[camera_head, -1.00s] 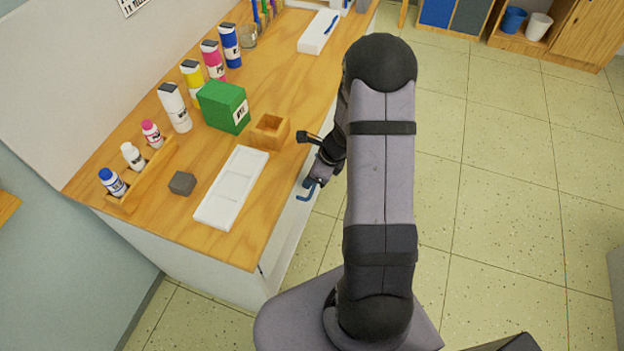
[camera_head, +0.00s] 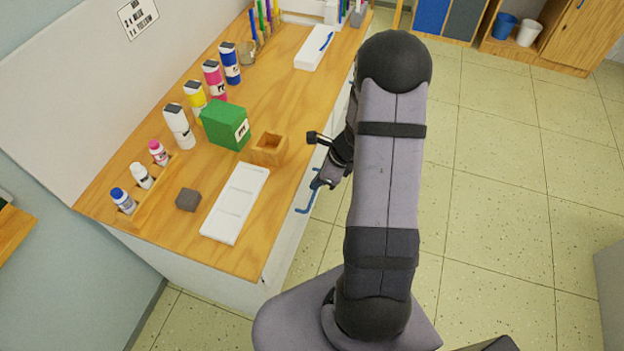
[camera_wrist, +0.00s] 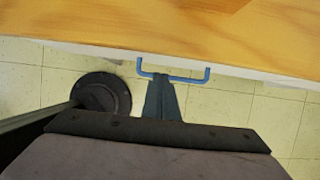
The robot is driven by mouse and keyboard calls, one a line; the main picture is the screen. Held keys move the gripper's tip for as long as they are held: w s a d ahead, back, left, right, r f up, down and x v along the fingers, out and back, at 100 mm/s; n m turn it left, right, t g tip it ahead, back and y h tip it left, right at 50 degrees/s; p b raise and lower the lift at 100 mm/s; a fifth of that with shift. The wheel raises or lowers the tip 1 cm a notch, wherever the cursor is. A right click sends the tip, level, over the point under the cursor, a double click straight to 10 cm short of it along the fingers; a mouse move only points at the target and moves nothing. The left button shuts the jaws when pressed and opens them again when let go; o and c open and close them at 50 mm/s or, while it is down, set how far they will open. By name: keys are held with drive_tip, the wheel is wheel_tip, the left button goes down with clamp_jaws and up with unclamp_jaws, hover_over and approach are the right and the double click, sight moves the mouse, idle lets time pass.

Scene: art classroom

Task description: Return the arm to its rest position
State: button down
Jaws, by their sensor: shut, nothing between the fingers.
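My gripper (camera_head: 319,181) is beside the front of the wooden-topped counter (camera_head: 275,205), close to the blue drawer handle (camera_head: 308,199). In the wrist view my gripper (camera_wrist: 160,80) is shut and empty, its tips overlapping the blue handle (camera_wrist: 205,77) in the picture; I cannot tell whether they touch it. My arm rises in the middle of the head view and hides part of the counter front and floor.
Several paint bottles and a grey block (camera_head: 188,200) are farther left. The tiled floor (camera_head: 500,210) at right is clear.

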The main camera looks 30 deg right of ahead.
drive_tip(key=shift+p+v, duration=0.4)
drive_tip(key=shift+v, duration=0.45)
drive_tip(key=shift+d+f, duration=0.1)
drive_tip(key=s+a+r+n+g, duration=0.2)
drive_tip(key=s+a+n+g, duration=0.1)
drive_tip(key=s+n, duration=0.65)
drive_tip(key=s+a+r+n+g, duration=0.1)
drive_tip(key=s+a+n+g, duration=0.2)
drive_tip(key=s+n, duration=0.6)
drive_tip(key=w+a+r+n+t+h, duration=0.2)
drive_tip(key=a+r+n, duration=0.3)
drive_tip(key=r+n, duration=0.3)
wheel_tip(320, 180, up, 2)
drive_tip(key=shift+w+a+r+t+h, duration=0.1)
drive_tip(key=shift+w+a+t+h, duration=0.35)
drive_tip(key=shift+w, duration=0.25)
